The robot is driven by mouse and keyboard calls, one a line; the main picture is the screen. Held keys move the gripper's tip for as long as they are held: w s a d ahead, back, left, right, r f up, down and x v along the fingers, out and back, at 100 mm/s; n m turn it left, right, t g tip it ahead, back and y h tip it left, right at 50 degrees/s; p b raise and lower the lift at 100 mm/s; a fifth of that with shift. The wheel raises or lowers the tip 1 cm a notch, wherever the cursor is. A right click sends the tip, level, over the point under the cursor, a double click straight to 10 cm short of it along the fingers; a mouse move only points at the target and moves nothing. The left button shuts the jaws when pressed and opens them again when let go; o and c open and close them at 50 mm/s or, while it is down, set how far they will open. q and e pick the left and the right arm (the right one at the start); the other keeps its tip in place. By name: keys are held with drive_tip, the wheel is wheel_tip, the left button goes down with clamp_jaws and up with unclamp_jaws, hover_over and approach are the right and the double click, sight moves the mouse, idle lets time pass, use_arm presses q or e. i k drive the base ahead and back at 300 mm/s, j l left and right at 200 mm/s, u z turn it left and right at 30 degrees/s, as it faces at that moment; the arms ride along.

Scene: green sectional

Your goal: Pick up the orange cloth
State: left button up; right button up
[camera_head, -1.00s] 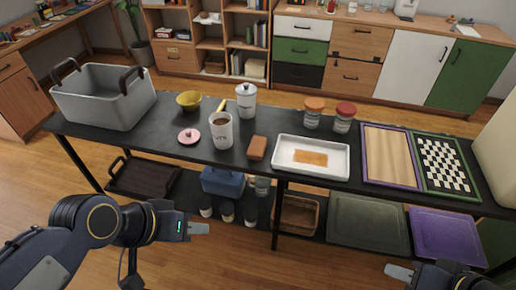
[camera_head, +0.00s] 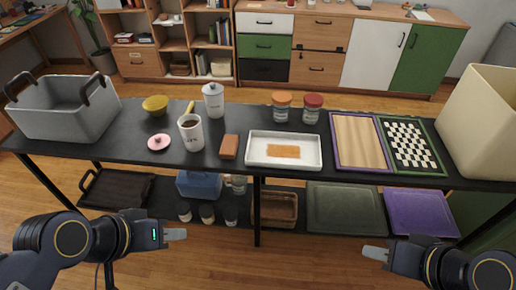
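The orange cloth (camera_head: 283,151) lies flat inside a white rectangular tray (camera_head: 317,150) on the black table. My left gripper (camera_head: 176,234) is low in front of the table at the left, well apart from the cloth. My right gripper (camera_head: 375,253) is low in front of the table at the right, also well apart from it. Each gripper shows edge-on, so I cannot tell whether its fingers are open. I see nothing held in either.
On the table (camera_head: 130,122), a brown block (camera_head: 229,147) and white mug (camera_head: 191,136) stand left of the tray. Two jars (camera_head: 312,109) stand behind it. A wooden board (camera_head: 360,142) and checkered board (camera_head: 410,145) lie right. A grey bin (camera_head: 62,115) and beige box (camera_head: 485,125) flank the table.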

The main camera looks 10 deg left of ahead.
sight(229, 147)
drive_tip(key=i+j, duration=0.15)
drive_tip(key=j, duration=0.2)
drive_tip(key=i+j+z, duration=0.1)
drive_tip(key=i+j, duration=0.25)
drive_tip(key=j, duration=0.3)
drive_tip(key=i+j+z, duration=0.1)
drive_tip(key=j, duration=0.25)
drive_tip(key=i+j, duration=0.2)
drive_tip(key=j, duration=0.2)
drive_tip(key=z, duration=1.45)
